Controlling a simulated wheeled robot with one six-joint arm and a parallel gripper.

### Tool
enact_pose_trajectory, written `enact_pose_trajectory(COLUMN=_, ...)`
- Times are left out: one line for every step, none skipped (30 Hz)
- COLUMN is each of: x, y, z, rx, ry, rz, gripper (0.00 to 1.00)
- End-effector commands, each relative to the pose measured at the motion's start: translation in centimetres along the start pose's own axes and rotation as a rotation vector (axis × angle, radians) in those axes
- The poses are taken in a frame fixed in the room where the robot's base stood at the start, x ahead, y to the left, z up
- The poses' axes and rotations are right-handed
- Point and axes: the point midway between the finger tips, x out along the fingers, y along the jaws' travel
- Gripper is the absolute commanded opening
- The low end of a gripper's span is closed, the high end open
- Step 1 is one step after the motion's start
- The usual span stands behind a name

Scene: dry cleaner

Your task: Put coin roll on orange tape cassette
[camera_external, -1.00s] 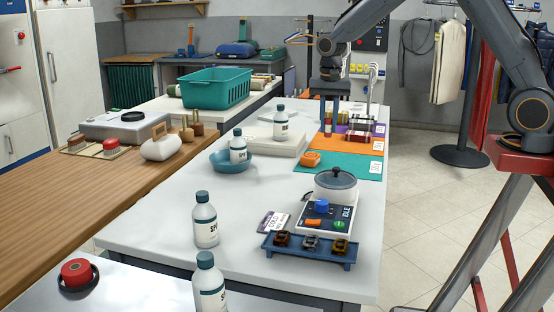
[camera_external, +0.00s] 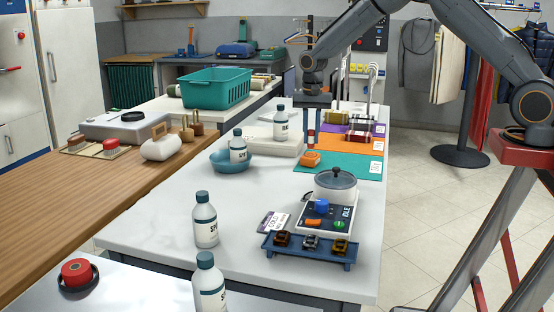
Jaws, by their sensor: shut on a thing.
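The orange tape cassette (camera_external: 310,158) is a small rounded orange block on the teal mat (camera_external: 345,165), near that mat's upper left corner. My gripper (camera_external: 312,142) points down just behind and above the cassette in this view, with its fingers close together. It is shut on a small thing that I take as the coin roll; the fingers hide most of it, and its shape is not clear. I cannot tell the exact gap between the gripper and the cassette.
An orange mat (camera_external: 335,143) and a purple mat (camera_external: 378,130) lie behind the teal one. A lidded pot (camera_external: 335,184) on a device stands in front.

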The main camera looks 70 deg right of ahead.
Motion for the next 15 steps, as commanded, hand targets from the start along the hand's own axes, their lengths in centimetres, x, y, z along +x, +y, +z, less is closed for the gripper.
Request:
enact_pose_trajectory(x=0.7, y=0.1, z=0.1, rx=0.000, ry=-0.002, rz=0.003, gripper=0.00)
enact_pose_trajectory(x=1.1, y=0.1, z=0.1, rx=0.000, ry=-0.002, rz=0.003, gripper=0.00)
enact_pose_trajectory(x=1.7, y=0.1, z=0.1, rx=0.000, ry=-0.002, rz=0.003, gripper=0.00)
enact_pose_trajectory(x=2.0, y=0.1, z=0.1, rx=0.000, ry=-0.001, rz=0.002, gripper=0.00)
enact_pose_trajectory(x=2.3, y=0.1, z=0.0, rx=0.000, ry=-0.001, rz=0.002, gripper=0.00)
enact_pose_trajectory(x=2.5, y=0.0, z=0.0, rx=0.000, ry=0.000, rz=0.001, gripper=0.00)
enact_pose_trajectory(x=2.6, y=0.0, z=0.0, rx=0.000, ry=0.000, rz=0.000, gripper=0.00)
enact_pose_trajectory(x=2.6, y=0.0, z=0.0, rx=0.000, ry=0.000, rz=-0.001, gripper=0.00)
enact_pose_trajectory(x=2.6, y=0.0, z=0.0, rx=0.000, ry=0.000, rz=-0.001, gripper=0.00)
enact_pose_trajectory(x=2.6, y=0.0, z=0.0, rx=0.000, ry=0.000, rz=-0.001, gripper=0.00)
enact_pose_trajectory(x=2.6, y=0.0, z=0.0, rx=0.000, ry=0.000, rz=0.000, gripper=0.00)
enact_pose_trajectory(x=2.6, y=0.0, z=0.0, rx=0.000, ry=0.000, rz=0.000, gripper=0.00)
enact_pose_trajectory(x=2.6, y=0.0, z=0.0, rx=0.000, ry=0.000, rz=0.000, gripper=0.00)
enact_pose_trajectory(x=2.7, y=0.0, z=0.0, rx=0.000, ry=0.000, rz=0.000, gripper=0.00)
enact_pose_trajectory(x=2.8, y=0.0, z=0.0, rx=0.000, ry=0.000, rz=0.000, gripper=0.00)
